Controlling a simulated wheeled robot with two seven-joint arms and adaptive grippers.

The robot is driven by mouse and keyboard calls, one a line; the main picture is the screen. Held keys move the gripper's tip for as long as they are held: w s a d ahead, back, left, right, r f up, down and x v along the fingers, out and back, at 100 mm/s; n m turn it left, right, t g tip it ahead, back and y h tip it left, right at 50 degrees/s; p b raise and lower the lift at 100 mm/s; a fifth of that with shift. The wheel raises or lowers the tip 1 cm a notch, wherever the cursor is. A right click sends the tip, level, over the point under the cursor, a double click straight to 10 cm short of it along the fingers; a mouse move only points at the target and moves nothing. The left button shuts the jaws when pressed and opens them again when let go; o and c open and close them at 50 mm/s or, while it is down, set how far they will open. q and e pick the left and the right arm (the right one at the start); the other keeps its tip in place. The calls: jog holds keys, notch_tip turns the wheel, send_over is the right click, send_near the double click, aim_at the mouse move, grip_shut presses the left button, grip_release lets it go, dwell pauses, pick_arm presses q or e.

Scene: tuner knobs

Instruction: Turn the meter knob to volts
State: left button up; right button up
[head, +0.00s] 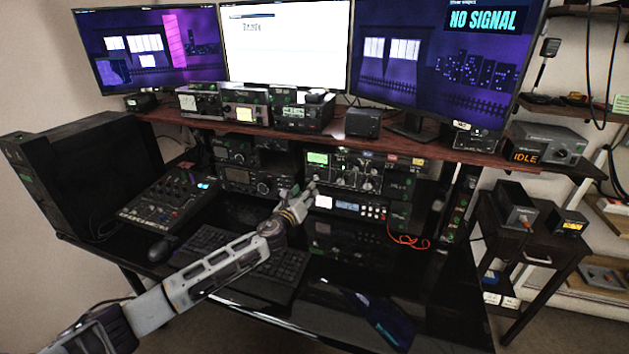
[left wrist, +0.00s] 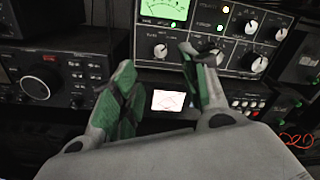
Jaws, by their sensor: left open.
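The tuner panel (head: 349,181) stands on the desk under the shelf, with a lit green meter (head: 317,158) at its upper left. The green meter (left wrist: 165,9) is at the top in the left wrist view. A small knob (left wrist: 160,50) sits below it; I cannot read its markings or tell which setting it points to. My left gripper (head: 304,191) is open in front of the panel's lower left. In the left wrist view its green-padded fingers (left wrist: 156,60) are spread, and the small knob shows between and beyond the tips. I cannot tell whether they touch it. My right gripper is out of view.
More knobs (left wrist: 251,27) crowd the panel to the right, one partly behind the right finger. A radio with a big dial (left wrist: 40,82) stands left. A keyboard (head: 285,265) lies under my left arm. The shelf edge (head: 300,134) overhangs the equipment. Red cable (head: 408,240) lies right.

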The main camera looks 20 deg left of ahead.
aim_at(316, 177)
pick_arm(q)
jog(key=shift+w+d, duration=0.15)
jog(key=shift+w, duration=1.15)
jog(key=shift+w+d, duration=0.1)
jog(key=shift+w, duration=1.2)
jog(key=shift+w+d+b, duration=0.15)
jog(key=shift+w+b, duration=0.4)
jog(key=shift+w, duration=1.55)
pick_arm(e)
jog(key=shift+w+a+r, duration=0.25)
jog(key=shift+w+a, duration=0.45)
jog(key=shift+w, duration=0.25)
pick_arm(q)
grip_shut()
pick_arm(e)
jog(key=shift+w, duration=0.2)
